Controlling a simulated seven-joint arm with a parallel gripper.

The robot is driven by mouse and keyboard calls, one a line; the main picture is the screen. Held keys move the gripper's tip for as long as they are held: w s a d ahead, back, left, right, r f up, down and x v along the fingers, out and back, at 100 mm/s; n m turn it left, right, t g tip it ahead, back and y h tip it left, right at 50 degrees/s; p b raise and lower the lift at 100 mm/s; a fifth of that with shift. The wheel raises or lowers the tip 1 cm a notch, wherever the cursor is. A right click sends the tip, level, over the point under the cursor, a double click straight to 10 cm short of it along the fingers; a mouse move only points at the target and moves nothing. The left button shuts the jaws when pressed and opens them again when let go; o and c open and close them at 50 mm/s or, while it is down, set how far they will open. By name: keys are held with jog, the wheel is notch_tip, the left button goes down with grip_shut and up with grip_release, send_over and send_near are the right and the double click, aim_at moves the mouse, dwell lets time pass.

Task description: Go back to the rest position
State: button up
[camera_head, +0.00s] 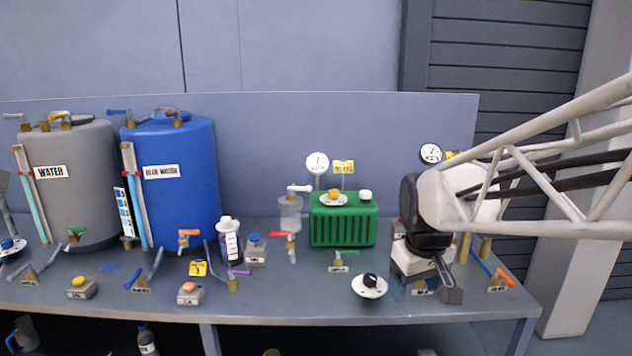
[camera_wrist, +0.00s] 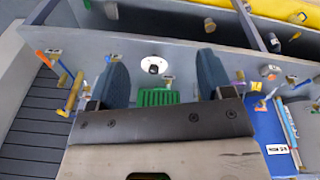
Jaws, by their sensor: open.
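My gripper (camera_head: 428,284) is at the right of the bench in the head view, above the bench top and to the right of the green ribbed box. In the wrist view its two dark fingers (camera_wrist: 161,76) stand wide apart with nothing held between them. A white round dial with a black knob (camera_head: 370,284) lies to the left of the gripper; it also shows between the fingers in the wrist view (camera_wrist: 154,65). The green ribbed box (camera_head: 342,226) shows partly behind the gripper body in the wrist view (camera_wrist: 158,97). My gripper hides part of the bench's right end.
A grey WATER tank (camera_head: 75,200) and a blue tank (camera_head: 180,205) stand at the left. A gauge (camera_head: 430,153) stands close behind my arm.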

jog(key=s+f+m, duration=0.2)
jog(key=s+m, duration=0.1)
jog(key=s, duration=1.4)
jog(key=shift+s+m+t, duration=0.2)
jog(key=shift+m+t, duration=0.2)
